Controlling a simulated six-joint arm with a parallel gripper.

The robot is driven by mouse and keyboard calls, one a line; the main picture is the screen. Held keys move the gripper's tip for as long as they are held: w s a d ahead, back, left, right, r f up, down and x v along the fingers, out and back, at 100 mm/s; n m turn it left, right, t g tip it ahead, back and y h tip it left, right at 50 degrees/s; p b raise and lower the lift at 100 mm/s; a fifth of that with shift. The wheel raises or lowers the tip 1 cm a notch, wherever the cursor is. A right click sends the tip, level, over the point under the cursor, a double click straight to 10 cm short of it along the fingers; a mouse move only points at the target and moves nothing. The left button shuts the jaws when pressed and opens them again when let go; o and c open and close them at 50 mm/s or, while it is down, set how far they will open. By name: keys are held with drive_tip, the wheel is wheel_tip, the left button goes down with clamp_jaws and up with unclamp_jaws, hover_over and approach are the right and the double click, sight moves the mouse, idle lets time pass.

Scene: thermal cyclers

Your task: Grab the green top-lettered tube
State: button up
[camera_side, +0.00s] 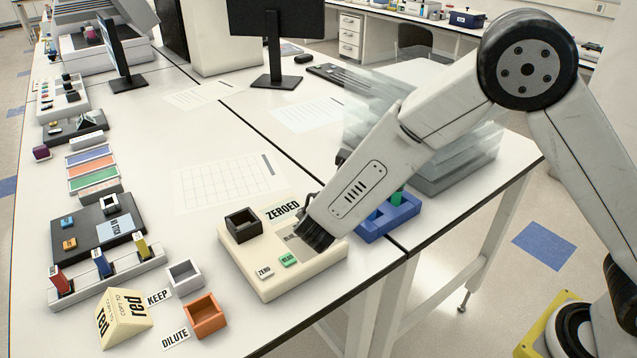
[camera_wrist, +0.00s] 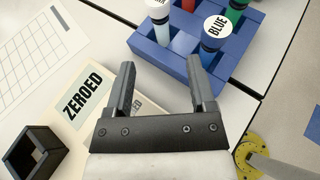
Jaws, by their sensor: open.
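The blue tube rack (camera_side: 402,218) stands behind and right of my gripper in the side view. A green tube (camera_side: 397,198) shows in it, partly hidden by my arm. In the wrist view the rack (camera_wrist: 165,62) is at top centre, beyond the fingertips. A green-bodied tube (camera_wrist: 235,14) is at the top right, its top cut off. A white top lettered "BLUE" (camera_wrist: 216,26) is in front of it. Another white top (camera_wrist: 158,8) is at the upper edge, its letters unreadable. My gripper (camera_wrist: 160,65) is open and empty; in the side view it (camera_side: 315,238) hangs over the cream device.
The cream device (camera_side: 262,285) marked "ZEROED" bears a black square holder (camera_side: 242,225) and a green button (camera_side: 288,260). Clear stacked panels (camera_side: 440,150) stand behind the rack. The table edge is close on the right.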

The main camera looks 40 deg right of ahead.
drive_tip(key=shift+o, duration=1)
drive_tip(key=shift+r, duration=0.1)
